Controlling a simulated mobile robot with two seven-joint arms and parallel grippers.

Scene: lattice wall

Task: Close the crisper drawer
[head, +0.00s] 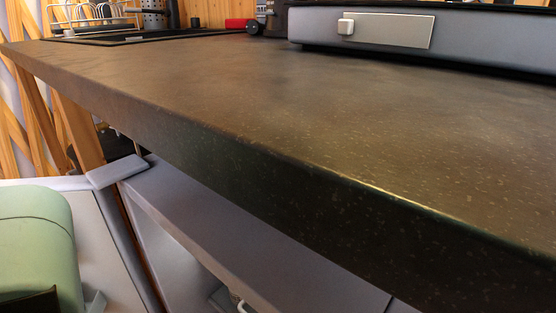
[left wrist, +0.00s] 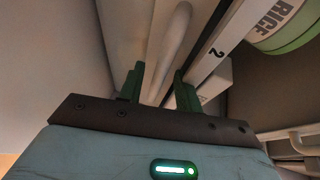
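I cannot clearly make out the crisper drawer in either view. In the left wrist view, a pale rounded bar (left wrist: 172,45) runs along a light panel beyond my left gripper (left wrist: 158,82); I cannot tell whether it belongs to the drawer. The left fingers do not show in the head view. My right gripper is in neither view.
A dark speckled countertop (head: 290,110) fills much of the head view, with grey fronts (head: 200,215) below its edge. A grey appliance (head: 390,30) stands at its back right. The wrist view shows a "RICE" container (left wrist: 280,22) and a strip marked "2" (left wrist: 217,52) at upper right.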

